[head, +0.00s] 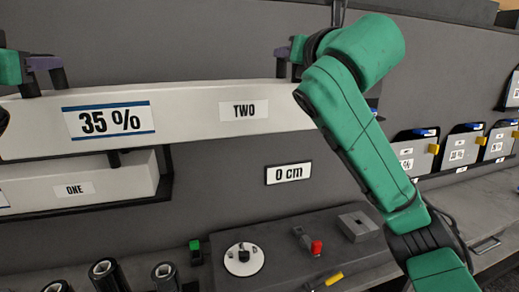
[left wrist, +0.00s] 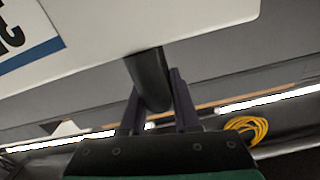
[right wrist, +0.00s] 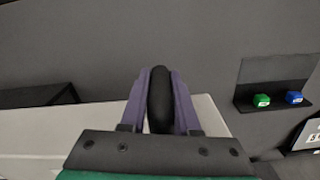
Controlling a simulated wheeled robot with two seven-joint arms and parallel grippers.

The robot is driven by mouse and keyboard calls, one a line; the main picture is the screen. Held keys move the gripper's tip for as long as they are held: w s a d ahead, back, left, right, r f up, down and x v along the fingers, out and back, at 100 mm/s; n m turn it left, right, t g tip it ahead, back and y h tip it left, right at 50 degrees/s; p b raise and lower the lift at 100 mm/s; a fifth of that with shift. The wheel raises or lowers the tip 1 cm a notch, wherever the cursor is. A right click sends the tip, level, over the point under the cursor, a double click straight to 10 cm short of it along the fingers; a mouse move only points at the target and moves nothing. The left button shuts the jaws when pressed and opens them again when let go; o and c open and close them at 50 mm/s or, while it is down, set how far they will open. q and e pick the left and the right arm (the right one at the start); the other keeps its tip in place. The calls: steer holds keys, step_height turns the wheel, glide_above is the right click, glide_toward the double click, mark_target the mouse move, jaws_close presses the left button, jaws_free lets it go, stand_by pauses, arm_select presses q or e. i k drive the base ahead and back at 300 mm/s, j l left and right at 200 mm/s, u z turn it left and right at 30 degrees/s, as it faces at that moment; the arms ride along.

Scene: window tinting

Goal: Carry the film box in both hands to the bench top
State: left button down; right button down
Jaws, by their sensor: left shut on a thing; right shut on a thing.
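The film box (head: 185,120) is a long white box with a "35 %" label and a "TWO" tag. It spans the left and middle of the head view, tilted slightly, in front of the grey wall panel. My left gripper (head: 42,75) is shut on a dark handle at the box's left part; the left wrist view shows the handle (left wrist: 149,78) between its purple fingers. My right gripper (head: 288,58) is shut on the handle at the right part; the right wrist view shows that black handle (right wrist: 160,98) between the fingers. The bench top (head: 335,268) lies below.
Another white box tagged "ONE" (head: 75,188) sits in a wall shelf below the film box. The bench holds dark rolls (head: 104,272), a white round dial (head: 243,259), a red-knobbed switch (head: 316,247) and a grey block (head: 358,227). Bins (head: 462,147) stand at the right.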

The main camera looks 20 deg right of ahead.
mark_target(465, 213)
steer(key=l, duration=5.85)
